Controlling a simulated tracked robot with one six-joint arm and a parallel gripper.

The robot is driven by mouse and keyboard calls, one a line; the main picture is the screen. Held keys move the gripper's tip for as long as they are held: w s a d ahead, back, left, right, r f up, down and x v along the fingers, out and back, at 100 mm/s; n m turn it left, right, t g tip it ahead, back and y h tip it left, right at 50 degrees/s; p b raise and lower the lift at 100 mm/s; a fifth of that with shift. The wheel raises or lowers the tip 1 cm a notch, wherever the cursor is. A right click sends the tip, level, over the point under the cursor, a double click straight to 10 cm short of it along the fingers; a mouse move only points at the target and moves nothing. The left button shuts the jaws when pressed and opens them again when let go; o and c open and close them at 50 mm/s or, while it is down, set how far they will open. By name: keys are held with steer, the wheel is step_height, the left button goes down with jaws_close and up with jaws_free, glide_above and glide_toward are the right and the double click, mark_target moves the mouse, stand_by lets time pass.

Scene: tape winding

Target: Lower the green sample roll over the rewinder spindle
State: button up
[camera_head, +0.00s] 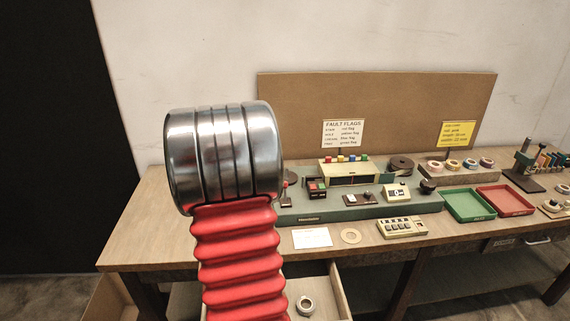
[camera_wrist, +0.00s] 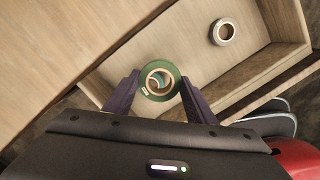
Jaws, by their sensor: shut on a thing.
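The green sample roll (camera_wrist: 176,72) sits between the two dark fingers of my gripper (camera_wrist: 160,84) in the wrist view. The fingers are shut on its sides, and its pale core and open bore face the camera. The roll is held above an open wooden drawer or box. In the head view my gripper and the roll are not visible; my red and metal arm fills the left middle. The green machine base (camera_head: 350,212) stands on the bench behind it. I cannot make out the rewinder spindle; part of the base is hidden by my arm.
A loose roll lies in the open drawer (camera_head: 338,292); it shows in the wrist view (camera_wrist: 224,32). Several rolls stand behind the trays.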

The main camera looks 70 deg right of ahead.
steer(key=w+a+r+m, duration=0.2)
steer(key=w+a+m, duration=0.2)
steer(key=w+a, duration=0.5)
steer(key=w+a+r+m, duration=0.3)
steer(key=w+a+m, duration=0.1)
steer(key=w, duration=0.9)
steer(key=w+a+r+m, duration=0.1)
steer(key=w+a+m, duration=0.1)
steer(key=a, duration=0.5)
steer(key=w+a+r+m+y, duration=0.1)
steer(key=w+a, duration=0.3)
steer(key=a, duration=0.4)
steer(key=w+a+r+m+g, duration=0.1)
steer(key=w+a+r+m, duration=0.2)
steer(key=a, duration=0.5)
steer(key=shift+w, duration=0.5)
steer(key=shift+a, duration=0.15)
